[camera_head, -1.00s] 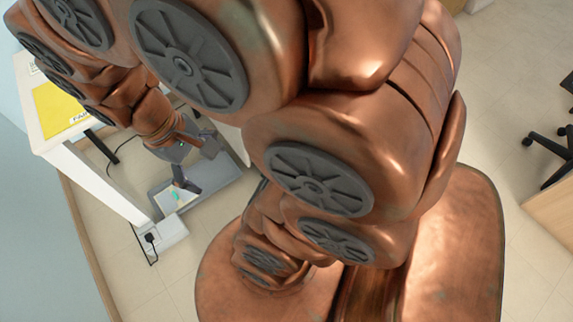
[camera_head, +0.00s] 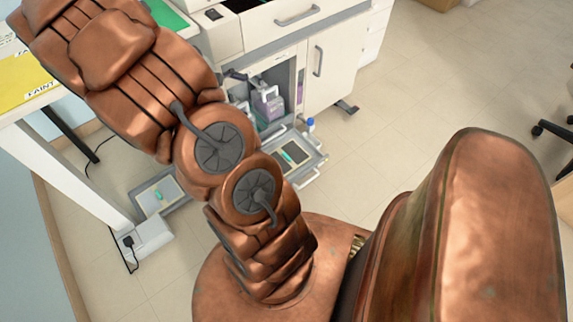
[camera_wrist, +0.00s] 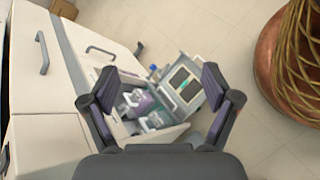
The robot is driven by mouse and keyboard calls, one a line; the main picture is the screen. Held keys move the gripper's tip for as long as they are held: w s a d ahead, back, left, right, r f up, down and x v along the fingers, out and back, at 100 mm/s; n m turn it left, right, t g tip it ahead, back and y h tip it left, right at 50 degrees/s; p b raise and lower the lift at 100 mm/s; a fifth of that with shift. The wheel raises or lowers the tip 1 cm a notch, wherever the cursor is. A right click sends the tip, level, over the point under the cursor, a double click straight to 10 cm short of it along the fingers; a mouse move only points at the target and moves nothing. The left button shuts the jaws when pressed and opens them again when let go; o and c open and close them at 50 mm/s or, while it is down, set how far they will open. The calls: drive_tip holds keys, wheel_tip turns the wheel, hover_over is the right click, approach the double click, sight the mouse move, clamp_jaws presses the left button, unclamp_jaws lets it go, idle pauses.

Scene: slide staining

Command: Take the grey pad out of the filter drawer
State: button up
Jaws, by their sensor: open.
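My gripper (camera_wrist: 160,76) is open and empty in the wrist view, with its two dark fingers spread wide. It is hidden behind my arm in the head view. Between the fingers, farther off, a dark grey pad (camera_wrist: 187,78) with a green strip lies in a light pulled-out drawer (camera_wrist: 176,96). In the head view this pad (camera_head: 293,152) and drawer (camera_head: 313,171) show low at the cabinet front. A second low tray (camera_head: 143,199) to the left holds a pale grey surface (camera_head: 166,185) with a teal piece; my arm partly hides it. I cannot tell which is the filter drawer.
Purple-labelled containers (camera_head: 268,102) stand in the open cabinet bay; they also show in the wrist view (camera_wrist: 138,101). A blue-capped bottle (camera_head: 310,127) stands by the drawer. A cabinet door (camera_head: 335,62) is to the right. The floor (camera_head: 370,150) right of the drawer is clear.

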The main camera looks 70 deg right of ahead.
sight(285, 157)
drive_tip(key=d+f+n+h+b, duration=0.15)
drive_tip(key=d+f+b, duration=0.3)
drive_tip(key=f, duration=0.45)
drive_tip(key=w+d+f+n+h+b, duration=0.1)
drive_tip(key=d+f+n+b, duration=0.15)
drive_tip(key=d+f, duration=0.4)
drive_tip(key=d+f+n+h+b, duration=0.1)
drive_tip(key=d+f+b, duration=0.25)
drive_tip(key=f, duration=0.65)
drive_tip(key=d+f+n+b, duration=0.1)
drive_tip(key=f+n+b, duration=0.1)
drive_tip(key=f, duration=0.8)
drive_tip(key=f+n+t+b, duration=0.1)
drive_tip(key=f+b, duration=0.3)
drive_tip(key=f, duration=0.6)
drive_tip(key=d+f+n+b, duration=0.1)
drive_tip(key=f+n+b, duration=0.2)
drive_tip(key=f, duration=0.7)
drive_tip(key=shift+s+d+f+t+h+b, duration=0.25)
drive_tip(key=shift+d+t+h+b, duration=0.05)
drive_tip(key=shift+d+h+b, duration=0.1)
drive_tip(key=shift+b+x, duration=1.9)
drive_tip(key=shift+x, duration=1.6)
drive_tip(key=shift+s+d+f, duration=0.1)
drive_tip(key=shift+d+f, duration=0.05)
drive_tip(key=shift+d, duration=0.1)
drive_tip(key=shift+c, duration=0.3)
drive_tip(key=c, duration=1.2)
